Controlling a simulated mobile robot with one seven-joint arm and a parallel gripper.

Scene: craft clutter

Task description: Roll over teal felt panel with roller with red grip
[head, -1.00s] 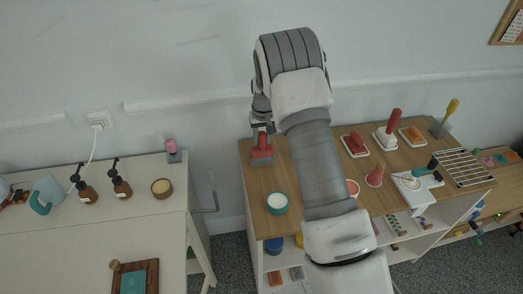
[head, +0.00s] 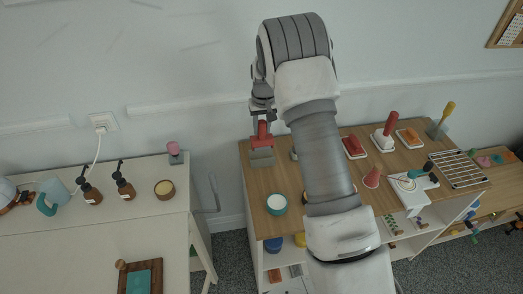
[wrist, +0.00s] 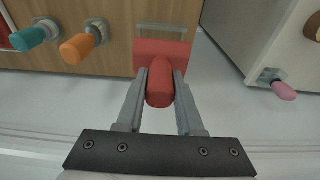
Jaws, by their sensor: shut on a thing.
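The teal felt panel (head: 138,282) lies on a brown wooden board on the white table, cut off by the bottom edge of the head view. My gripper (head: 262,112) is shut on the red grip of the roller (head: 262,131), over the left end of the wooden table. A grey part (head: 262,157) shows just below the red grip; I cannot tell whether it is the roller's head or a stand. In the wrist view my gripper (wrist: 160,80) has its fingers on both sides of the red grip (wrist: 159,88), with a wider red piece beyond it.
The white table (head: 60,230) at left holds two brown bottles (head: 123,183), a round bowl (head: 164,189) and a pink-topped tool (head: 174,152). A gap separates it from the wooden table (head: 252,185). A teal-rimmed bowl (head: 277,203) stands near my gripper.

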